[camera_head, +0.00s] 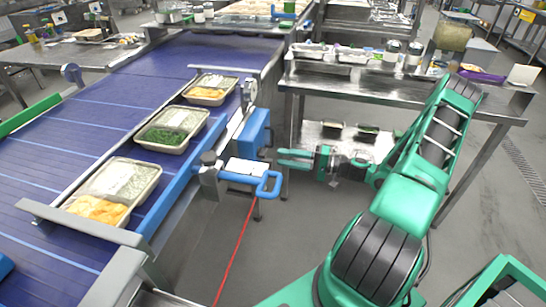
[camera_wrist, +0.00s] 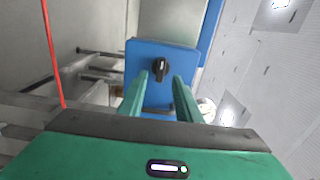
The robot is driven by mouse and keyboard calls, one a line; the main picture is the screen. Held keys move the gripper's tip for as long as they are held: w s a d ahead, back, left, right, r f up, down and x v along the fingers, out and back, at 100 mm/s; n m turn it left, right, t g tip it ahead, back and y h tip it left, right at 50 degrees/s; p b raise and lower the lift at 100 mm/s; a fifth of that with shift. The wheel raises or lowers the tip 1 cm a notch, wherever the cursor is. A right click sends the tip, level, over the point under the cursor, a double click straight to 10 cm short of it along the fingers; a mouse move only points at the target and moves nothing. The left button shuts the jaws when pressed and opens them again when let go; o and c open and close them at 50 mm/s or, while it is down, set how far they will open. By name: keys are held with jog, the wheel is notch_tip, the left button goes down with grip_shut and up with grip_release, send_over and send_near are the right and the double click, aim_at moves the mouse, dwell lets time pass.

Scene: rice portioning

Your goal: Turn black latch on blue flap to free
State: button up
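In the wrist view a blue flap (camera_wrist: 181,57) like a square panel faces my gripper. A black latch (camera_wrist: 161,68) sits near its middle, upright or slightly tilted. My gripper (camera_wrist: 160,78) is open, its two green fingers apart and empty, one on each side of the line to the latch. The fingertips overlap the panel's lower part in the picture; I cannot tell whether they touch it. In the head view the blue flap (camera_head: 254,131) is on the conveyor's right side, and my gripper (camera_head: 280,158) points left at its lower right. The latch is not clear there.
A blue conveyor (camera_head: 95,115) carries several trays of food, such as a green one (camera_head: 173,130). A blue handle (camera_head: 268,186) juts out below the flap. A steel table (camera_head: 400,92) stands at the right. A red cord (camera_head: 235,250) hangs down to the floor.

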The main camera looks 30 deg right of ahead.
jog(key=shift+v, duration=2.05)
jog(key=s+a+r+n+g+h, duration=0.2)
jog(key=s+a+n+g+h, duration=0.35)
jog(key=g, duration=0.55)
jog(key=s+r+m+g+h, duration=0.2)
jog(key=s+r+h, duration=0.5)
jog(key=s+r, duration=1.1)
jog(key=s+m, duration=0.1)
jog(key=s, duration=0.3)
jog(key=shift+s+r, duration=0.25)
jog(key=shift+r, duration=0.05)
jog(key=shift+a, duration=0.15)
